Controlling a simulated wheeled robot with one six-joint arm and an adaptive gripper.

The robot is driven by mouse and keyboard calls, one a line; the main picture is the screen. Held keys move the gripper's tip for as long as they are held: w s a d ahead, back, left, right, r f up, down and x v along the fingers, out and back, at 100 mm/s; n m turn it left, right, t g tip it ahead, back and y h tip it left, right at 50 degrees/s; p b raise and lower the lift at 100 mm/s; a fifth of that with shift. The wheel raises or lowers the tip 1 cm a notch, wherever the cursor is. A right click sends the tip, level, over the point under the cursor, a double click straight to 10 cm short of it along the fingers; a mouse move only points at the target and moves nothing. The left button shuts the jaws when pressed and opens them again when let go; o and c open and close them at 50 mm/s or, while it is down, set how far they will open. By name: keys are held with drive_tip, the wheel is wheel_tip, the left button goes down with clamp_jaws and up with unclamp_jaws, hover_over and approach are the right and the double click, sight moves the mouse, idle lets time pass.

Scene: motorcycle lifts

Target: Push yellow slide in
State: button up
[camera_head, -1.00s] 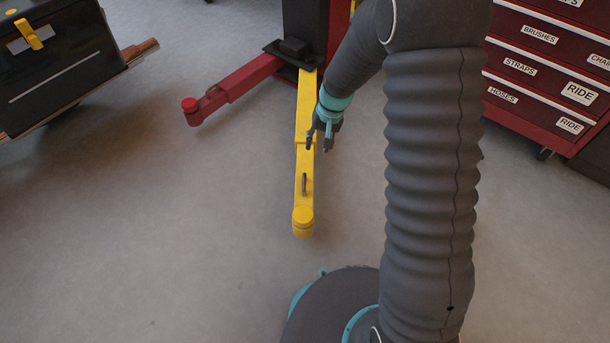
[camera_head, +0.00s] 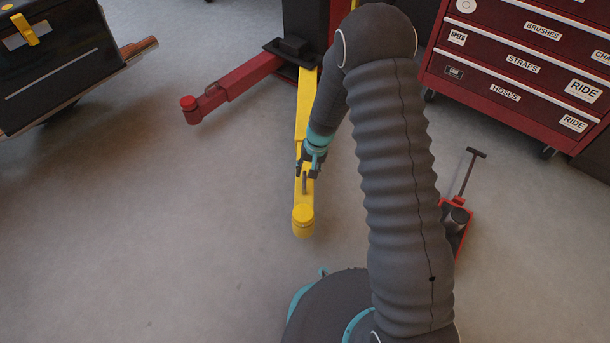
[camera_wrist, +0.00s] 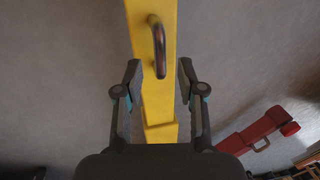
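The yellow slide (camera_head: 303,205) extends from the lift's post toward me and ends in a round yellow pad. A dark metal loop handle (camera_wrist: 158,45) stands on its top face; it also shows in the head view (camera_head: 304,184). My gripper (camera_head: 308,172) is over the slide beside the handle. In the wrist view my gripper (camera_wrist: 159,72) is open, with one finger on each side of the yellow arm. The handle lies just beyond the fingertips, roughly in line with the gap, and is not held. I cannot tell whether the fingers touch the slide.
A red lift arm (camera_head: 228,92) extends left from the post. A red tool cabinet (camera_head: 520,72) stands at right, with a red floor jack (camera_head: 455,222) on the floor before it. A black case (camera_head: 58,65) is at upper left. The floor left of the slide is clear.

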drive_tip(key=shift+a+f, duration=0.25)
drive_tip(key=shift+f, duration=0.8)
